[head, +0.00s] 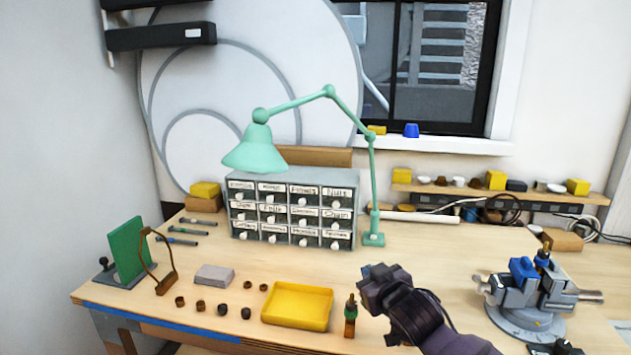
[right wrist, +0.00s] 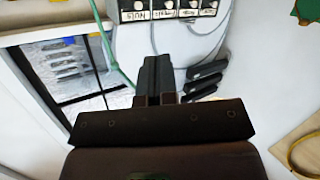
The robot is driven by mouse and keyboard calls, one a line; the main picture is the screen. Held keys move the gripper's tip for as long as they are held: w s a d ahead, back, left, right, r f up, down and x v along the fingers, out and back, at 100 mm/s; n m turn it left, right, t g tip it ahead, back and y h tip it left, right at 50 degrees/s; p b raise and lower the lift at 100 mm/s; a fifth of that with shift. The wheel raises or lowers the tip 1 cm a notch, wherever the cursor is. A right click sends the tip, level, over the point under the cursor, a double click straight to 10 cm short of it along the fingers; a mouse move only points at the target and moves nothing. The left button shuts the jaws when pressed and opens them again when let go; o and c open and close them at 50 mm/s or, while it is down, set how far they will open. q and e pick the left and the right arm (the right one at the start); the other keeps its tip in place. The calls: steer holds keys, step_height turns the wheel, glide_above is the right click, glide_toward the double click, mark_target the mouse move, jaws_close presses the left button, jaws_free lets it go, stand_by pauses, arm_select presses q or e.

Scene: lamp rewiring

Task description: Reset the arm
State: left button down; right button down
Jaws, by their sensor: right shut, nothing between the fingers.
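My right gripper (head: 372,277) is above the front middle of the workbench, to the right of the yellow tray, in the head view. Its jaws are shut and empty; the closed fingers (right wrist: 155,82) also show in the right wrist view, with nothing between them. My right arm comes in from the bottom right. The left gripper is not in view.
A drawer cabinet (head: 292,208) stands at the back. A vise (head: 530,295) stands at the right. Several small dark parts lie front left. Bench between lamp base and vise is clear.

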steer(key=s+d+f+m+g+h, duration=0.1)
steer(key=s+d+f, duration=0.4)
steer(key=s+f, duration=0.4)
steer(key=s+d+f+m+g+h, duration=0.1)
steer(key=s+d+f+m+h, duration=0.1)
steer(key=s+d+f, duration=0.4)
steer(key=s+d+f+m+g+h, duration=0.1)
steer(key=s+d+f, duration=0.4)
steer(key=s+f, duration=0.7)
steer(key=s+m, duration=0.1)
steer(key=s, duration=0.5)
steer(key=shift+s+d+f+h+b, duration=0.15)
steer(key=shift+s+f+h+b, duration=0.15)
steer(key=shift+s+h+b, duration=0.1)
